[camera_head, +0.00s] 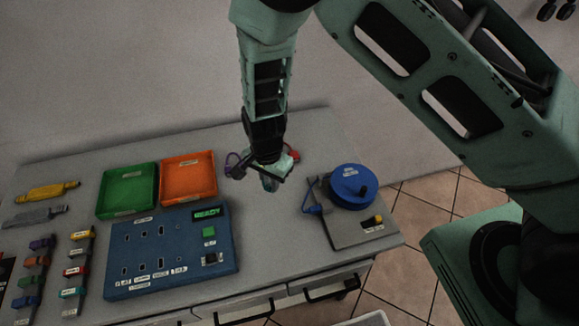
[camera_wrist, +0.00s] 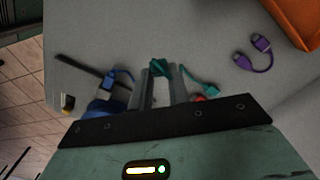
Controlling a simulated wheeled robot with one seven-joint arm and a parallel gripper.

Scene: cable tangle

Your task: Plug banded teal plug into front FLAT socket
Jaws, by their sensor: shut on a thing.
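My gripper (camera_head: 267,180) is above the back of the table, behind the socket panel. In the wrist view its jaws are shut on a teal plug (camera_wrist: 158,67), which shows between the fingertips. Any band on this plug is too small to make out. A teal cable piece (camera_wrist: 210,87) lies to the right of the fingers. The blue socket panel (camera_head: 225,262) lies at the front of the table, with two rows of sockets. The front row has white labels (camera_head: 160,274), too small to read surely. The plug is away from the panel.
Green (camera_head: 127,213) and orange (camera_head: 218,176) trays stand behind the panel. A blue cable reel (camera_head: 352,186) stands on a grey plate at the right. A purple cable (camera_wrist: 267,43) and a red piece (camera_wrist: 198,97) lie near the gripper. Several coloured connectors fill the left.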

